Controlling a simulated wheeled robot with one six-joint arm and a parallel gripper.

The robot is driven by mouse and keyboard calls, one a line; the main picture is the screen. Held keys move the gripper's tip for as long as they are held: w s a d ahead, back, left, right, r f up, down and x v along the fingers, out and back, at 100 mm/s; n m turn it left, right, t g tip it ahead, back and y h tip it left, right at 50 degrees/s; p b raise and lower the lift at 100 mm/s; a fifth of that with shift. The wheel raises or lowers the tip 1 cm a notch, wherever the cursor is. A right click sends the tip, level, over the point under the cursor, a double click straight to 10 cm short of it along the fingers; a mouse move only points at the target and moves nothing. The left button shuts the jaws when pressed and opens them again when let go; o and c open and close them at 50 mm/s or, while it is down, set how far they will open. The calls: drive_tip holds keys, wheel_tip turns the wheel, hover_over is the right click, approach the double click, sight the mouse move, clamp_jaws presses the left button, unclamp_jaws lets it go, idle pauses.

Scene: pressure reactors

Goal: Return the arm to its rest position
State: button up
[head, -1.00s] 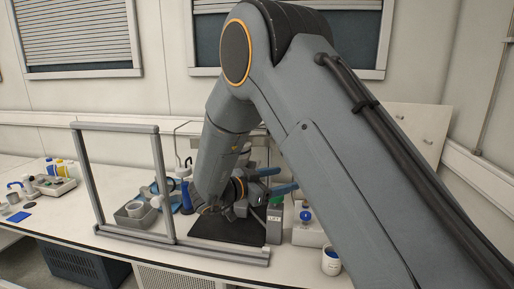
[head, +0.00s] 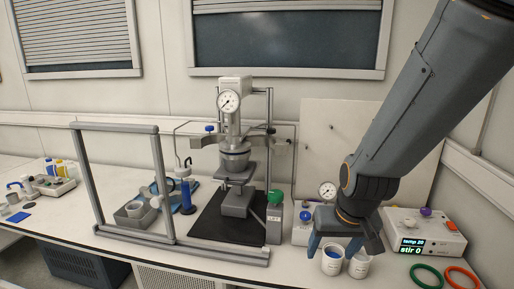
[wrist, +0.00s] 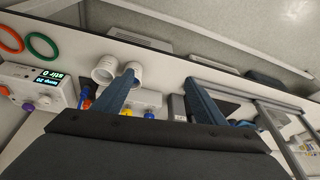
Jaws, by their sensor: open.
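My gripper (head: 344,246) hangs at the right end of my arm in the head view, over the bench in front of the valve box. Its blue fingers are spread apart with nothing between them; they also show in the wrist view (wrist: 160,82). Two white cups (head: 332,260) (head: 358,264) stand by the fingertips in the head view. I cannot tell whether the fingers touch them. The pressure reactor (head: 234,160), with a round gauge on top, stands on a black mat (head: 205,228) left of my gripper, clear of it.
A control box (head: 425,235) reading "stir 0" stands right of my gripper. A green ring (head: 425,276) and an orange ring (head: 462,278) lie in front of it. A grey frame (head: 163,190) stands left of the reactor. A green-topped box (head: 274,222) stands beside the mat.

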drive_tip(key=s+d+f+g+b, duration=0.1)
drive_tip(key=s+f+b, duration=0.1)
drive_tip(key=f+b, duration=0.3)
drive_tip(key=s+f+g+b, duration=0.2)
drive_tip(key=s+f+b, duration=0.1)
drive_tip(key=f+b, duration=0.2)
wheel_tip(320, 180, down, 3)
drive_tip(key=shift+d+r, duration=0.2)
drive_tip(key=shift+d, duration=0.15)
